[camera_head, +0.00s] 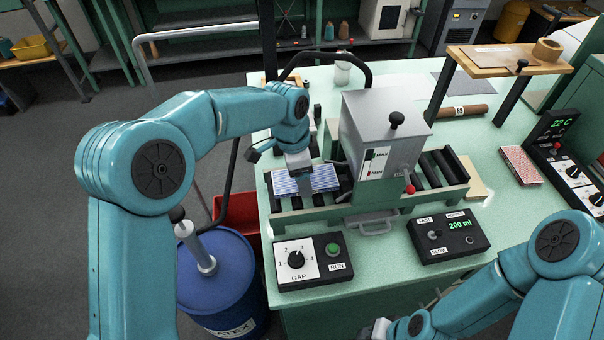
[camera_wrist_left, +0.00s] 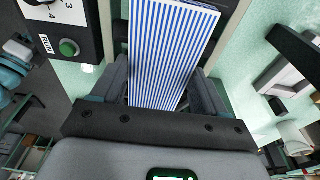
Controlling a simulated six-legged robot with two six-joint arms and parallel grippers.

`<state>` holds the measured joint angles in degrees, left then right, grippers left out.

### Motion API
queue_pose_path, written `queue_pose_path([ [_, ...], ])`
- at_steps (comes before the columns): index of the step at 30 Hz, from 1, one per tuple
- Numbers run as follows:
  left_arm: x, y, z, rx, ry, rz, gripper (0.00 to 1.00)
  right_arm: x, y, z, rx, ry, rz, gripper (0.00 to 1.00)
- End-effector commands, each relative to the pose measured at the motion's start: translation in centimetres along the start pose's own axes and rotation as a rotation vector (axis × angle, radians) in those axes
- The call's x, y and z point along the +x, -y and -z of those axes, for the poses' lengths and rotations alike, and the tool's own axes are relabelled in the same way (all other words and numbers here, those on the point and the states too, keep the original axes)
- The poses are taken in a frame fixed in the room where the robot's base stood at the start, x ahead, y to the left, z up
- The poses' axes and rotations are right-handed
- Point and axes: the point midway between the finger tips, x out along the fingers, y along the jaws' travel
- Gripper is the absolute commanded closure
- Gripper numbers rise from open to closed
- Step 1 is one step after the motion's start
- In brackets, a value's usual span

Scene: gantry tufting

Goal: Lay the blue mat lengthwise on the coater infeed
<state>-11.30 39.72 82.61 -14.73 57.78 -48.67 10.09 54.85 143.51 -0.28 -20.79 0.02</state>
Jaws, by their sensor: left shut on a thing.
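The blue-and-white striped mat (camera_head: 322,178) is at the coater infeed (camera_head: 308,213), left of the grey coater hopper (camera_head: 380,125). Its long side runs left to right, along the infeed. My left gripper (camera_head: 303,188) is above the infeed, shut on the mat. In the left wrist view the mat (camera_wrist_left: 165,45) extends from between the two fingers of my left gripper (camera_wrist_left: 160,92). I cannot tell whether the mat rests on the infeed or hangs just above it. My right arm enters at the lower right; only a small grey part of its gripper (camera_head: 379,328) shows at the bottom edge.
The gap control box (camera_head: 300,262) with its green button stands in front of the infeed. A pump control box (camera_head: 448,236) stands to its right. Rollers (camera_head: 440,165) continue beyond the hopper. A blue latex drum (camera_head: 222,285) and a red bin (camera_head: 238,215) stand left of the table.

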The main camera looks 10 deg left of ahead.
Motion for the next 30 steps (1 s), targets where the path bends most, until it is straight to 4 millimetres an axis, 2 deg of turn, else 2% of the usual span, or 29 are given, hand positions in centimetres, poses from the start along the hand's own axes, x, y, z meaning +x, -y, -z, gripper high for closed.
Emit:
queue_pose_path([
  [3, 0.8, 0.0, -0.1, -0.001, -0.001, 0.000, 0.56, -0.1, 0.0, 0.0, 0.000, 0.000, 0.000, 0.57],
  [14, 1.3, 0.0, -0.2, 0.000, -0.001, 0.001, 0.56, 0.3, -0.1, 0.0, 0.000, 0.000, 0.000, 0.57],
  [15, 1.1, 0.0, -0.2, 0.000, -0.001, 0.001, 0.14, 0.2, -0.1, 0.0, 0.000, 0.000, 0.000, 0.57],
  [16, 1.1, 0.0, -0.2, 0.000, -0.001, 0.001, 0.04, 0.2, -0.1, 0.0, 0.000, 0.000, 0.000, 0.57],
  [17, 1.1, 0.0, -0.2, 0.000, -0.001, 0.001, 0.01, 0.2, -0.1, 0.0, 0.000, 0.000, 0.000, 0.57],
  [25, 1.0, 0.0, -0.2, 0.000, -0.001, 0.001, 0.01, 0.1, 0.0, 0.0, 0.000, 0.000, 0.000, 0.57],
  [27, 0.4, 0.0, -0.1, 0.000, -0.001, 0.002, 0.01, -0.3, 0.1, 0.0, 0.000, 0.000, 0.000, 0.57],
  [30, -0.8, 0.1, -0.1, 0.000, -0.002, 0.005, 0.01, 0.1, 0.0, 0.0, 0.000, 0.000, 0.000, 0.57],
])
